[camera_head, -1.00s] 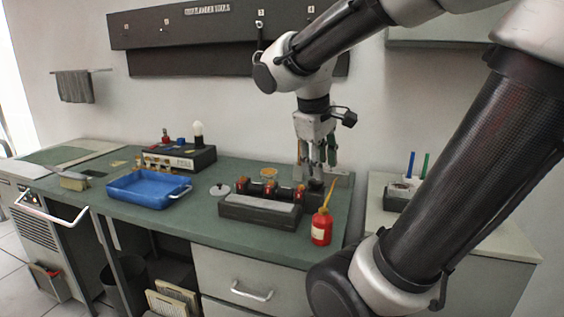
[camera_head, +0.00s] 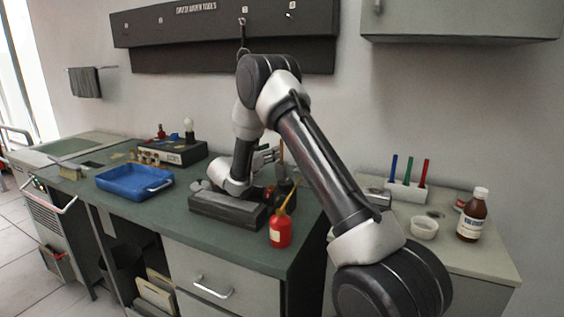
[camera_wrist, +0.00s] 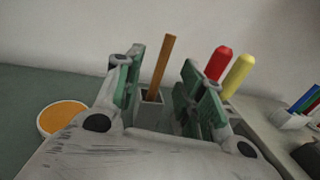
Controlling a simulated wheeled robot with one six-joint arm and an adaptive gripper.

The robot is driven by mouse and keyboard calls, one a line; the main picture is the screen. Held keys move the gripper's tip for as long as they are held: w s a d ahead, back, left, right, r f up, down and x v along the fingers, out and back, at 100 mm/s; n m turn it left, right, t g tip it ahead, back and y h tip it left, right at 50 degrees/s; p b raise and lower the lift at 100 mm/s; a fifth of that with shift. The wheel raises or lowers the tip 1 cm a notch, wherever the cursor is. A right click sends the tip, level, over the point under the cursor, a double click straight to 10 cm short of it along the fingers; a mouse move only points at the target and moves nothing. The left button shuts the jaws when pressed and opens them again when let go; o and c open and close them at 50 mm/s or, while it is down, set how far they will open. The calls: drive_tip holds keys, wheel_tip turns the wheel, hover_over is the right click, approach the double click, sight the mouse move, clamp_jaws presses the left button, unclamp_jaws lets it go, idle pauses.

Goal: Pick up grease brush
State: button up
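A thin wooden handle, which I take for the grease brush (camera_wrist: 162,66), stands nearly upright in a grey holder (camera_wrist: 150,110) in the wrist view. Its lower end is hidden inside the holder. My gripper (camera_wrist: 163,85) is open, with one green-padded finger on each side of the handle in the picture. I see no contact, and how far ahead the handle stands is hard to tell. In the head view my gripper (camera_head: 266,156) is low over the back of the bench, turned nearly level, with the brush handle (camera_head: 281,150) close by its fingertips.
A red handle (camera_wrist: 218,62) and a yellow handle (camera_wrist: 238,75) stand just right of the right finger. A round orange-topped tin (camera_wrist: 60,118) is at left. A red oil can (camera_head: 280,230) stands near the bench's front edge. A blue tray (camera_head: 135,181) lies further left.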

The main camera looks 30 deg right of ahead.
drive_tip(key=x, duration=0.7)
drive_tip(key=shift+s+d+r, duration=0.15)
drive_tip(key=shift+s+d, duration=0.05)
clamp_jaws()
